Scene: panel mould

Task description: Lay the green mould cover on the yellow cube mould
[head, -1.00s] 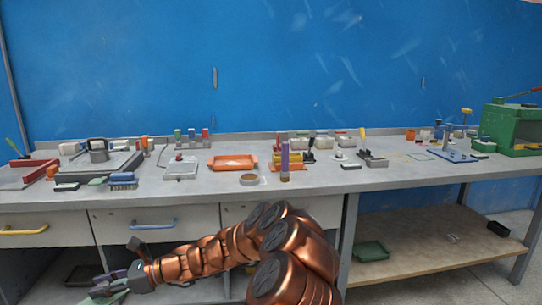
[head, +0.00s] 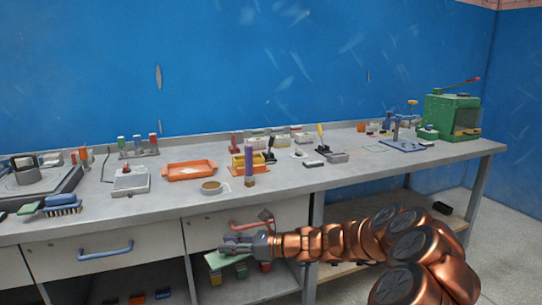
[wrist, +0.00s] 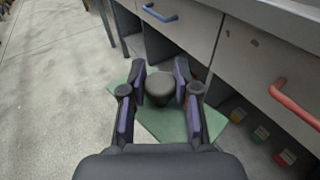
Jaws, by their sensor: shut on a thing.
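My gripper (head: 238,244) is low in front of the bench drawers in the head view, below the bench top. It is shut on the dark knob of the green mould cover (head: 214,261). In the wrist view the knob (wrist: 159,86) sits between the fingers, and the flat green plate (wrist: 172,124) lies under them, partly hidden by the gripper. The yellow cube mould (head: 239,162) stands on the bench top near the middle, on an orange base, above and beyond my gripper. A purple cylinder (head: 249,160) stands close in front of it and hides part of it.
An orange tray (head: 190,171) and a round brown-topped dish (head: 212,187) are left of the mould. Small tools and a grey block (head: 336,156) are to its right. The bench front edge and a drawer with a red handle (wrist: 296,103) are beside my gripper.

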